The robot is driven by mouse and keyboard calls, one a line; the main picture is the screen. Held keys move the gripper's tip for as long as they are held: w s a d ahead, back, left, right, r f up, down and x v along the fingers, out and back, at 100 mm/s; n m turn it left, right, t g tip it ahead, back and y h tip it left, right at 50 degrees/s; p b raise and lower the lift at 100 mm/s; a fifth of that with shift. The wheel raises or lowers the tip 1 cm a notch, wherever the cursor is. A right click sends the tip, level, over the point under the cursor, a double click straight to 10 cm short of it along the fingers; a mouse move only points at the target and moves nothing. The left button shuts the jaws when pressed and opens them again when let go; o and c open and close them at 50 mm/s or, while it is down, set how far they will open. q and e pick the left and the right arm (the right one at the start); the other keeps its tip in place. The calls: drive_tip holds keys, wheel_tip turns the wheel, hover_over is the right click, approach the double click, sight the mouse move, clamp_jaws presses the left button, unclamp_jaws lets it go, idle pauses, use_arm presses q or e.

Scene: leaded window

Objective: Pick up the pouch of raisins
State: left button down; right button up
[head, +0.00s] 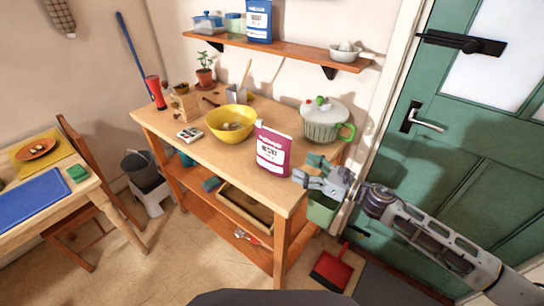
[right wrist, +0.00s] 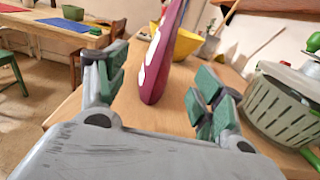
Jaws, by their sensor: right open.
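A magenta pouch with a white label, which I take for the raisins, (head: 273,150) stands upright near the front right edge of the wooden workbench (head: 185,153). My right gripper (head: 306,170) is open and empty, just right of the pouch at about the height of its lower part. In the right wrist view the pouch (right wrist: 164,55) shows edge-on in the gap between the green-padded fingers. I see no contact, and I cannot tell whether the fingertips reach past its near edge. My left gripper is not in view.
A yellow bowl (head: 231,123) stands left of the pouch. A pale green lidded pot (head: 322,122) stands behind it, close to my right gripper. A blue pouch (head: 259,20) is on the wall shelf (head: 290,49). A green door (head: 450,150) is at the right.

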sight(284, 157)
drive_tip(key=shift+x, duration=0.9)
drive_tip(key=shift+p+x, duration=0.5)
drive_tip(key=shift+x, duration=2)
drive_tip(key=shift+w+a+p, duration=0.3)
drive_tip(key=shift+a, duration=0.15)
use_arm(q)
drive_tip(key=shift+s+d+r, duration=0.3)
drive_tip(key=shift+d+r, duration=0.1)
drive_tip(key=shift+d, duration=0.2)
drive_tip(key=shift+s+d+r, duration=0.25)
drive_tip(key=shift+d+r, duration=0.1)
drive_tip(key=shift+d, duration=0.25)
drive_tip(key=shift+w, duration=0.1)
use_arm(e)
drive_tip(key=shift+w+a, duration=0.1)
drive_tip(key=shift+a, duration=0.05)
